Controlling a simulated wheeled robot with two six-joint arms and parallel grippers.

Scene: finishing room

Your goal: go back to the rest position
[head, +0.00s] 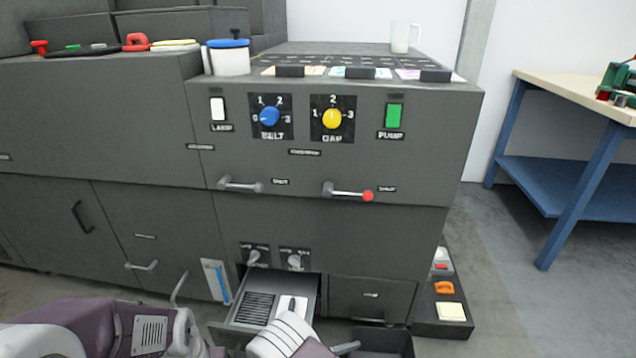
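Parts of my arms show along the bottom edge. A purple and white arm section lies at the lower left, and a white ribbed section with a purple part lies at the bottom centre, in front of the open drawer (246,327). I cannot make out any fingertips of either gripper. The grey machine (330,235) stands in front of me. Its front carries a blue BELT knob (269,116), a yellow GAP knob (332,118), a white LAMP switch (218,109) and a green PUMP switch (394,115).
The open drawer juts out low, close to my arms. Two lever handles (240,184) (347,191) stick out above. A low tray (446,325) sits at the right. A blue workbench (560,185) stands further right, with clear floor before it. A clear jug (403,38) stands on top.

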